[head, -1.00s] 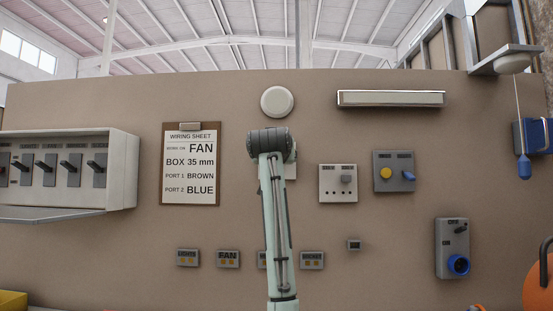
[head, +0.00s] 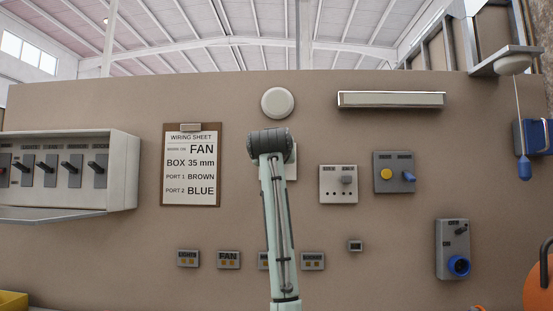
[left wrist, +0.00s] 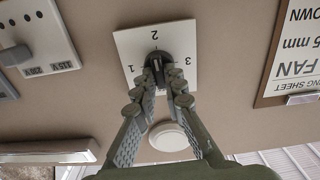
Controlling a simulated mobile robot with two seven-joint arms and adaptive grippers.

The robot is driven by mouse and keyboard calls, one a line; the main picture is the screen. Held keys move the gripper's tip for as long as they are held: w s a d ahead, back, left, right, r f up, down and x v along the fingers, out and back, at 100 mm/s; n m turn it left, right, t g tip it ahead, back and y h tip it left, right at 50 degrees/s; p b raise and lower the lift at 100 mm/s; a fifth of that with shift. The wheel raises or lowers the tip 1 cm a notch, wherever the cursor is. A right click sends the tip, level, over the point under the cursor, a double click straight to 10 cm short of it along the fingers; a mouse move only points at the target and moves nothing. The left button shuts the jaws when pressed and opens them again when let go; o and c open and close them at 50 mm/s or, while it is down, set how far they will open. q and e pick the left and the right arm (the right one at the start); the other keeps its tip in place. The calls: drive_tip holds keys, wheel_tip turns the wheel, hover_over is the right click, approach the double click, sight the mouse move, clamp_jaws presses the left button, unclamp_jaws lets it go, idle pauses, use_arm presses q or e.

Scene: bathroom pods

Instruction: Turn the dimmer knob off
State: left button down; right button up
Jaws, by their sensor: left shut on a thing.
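The dimmer knob (left wrist: 158,57) is a dark round knob on a white square plate (left wrist: 128,42) on the wall, in the left wrist view. The digits 1, 2 and 3 stand around it and appear upside down. My left gripper (left wrist: 162,82) has both fingertips closed together on the knob. The fingers cover the plate side opposite the 2, and the knob's exact pointing direction is hard to tell. In the head view my arm hides the knob and most of its plate (head: 291,163). My right gripper is not in view.
A wiring sheet (head: 191,198) hangs left of my arm, beyond it a breaker box (head: 122,170). A white switch box (head: 338,184) and a grey one (head: 394,172) are to the right. A round white fitting (head: 278,102) is above, small labelled plates (head: 228,260) below.

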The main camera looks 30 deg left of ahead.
use_arm(q)
drive_tip(key=shift+f+n, duration=0.15)
drive_tip(key=shift+n, duration=17.35)
drive_tip(key=c, duration=1.1)
unclamp_jaws()
drive_tip(key=shift+f, duration=0.25)
drive_tip(key=shift+c, duration=0.2)
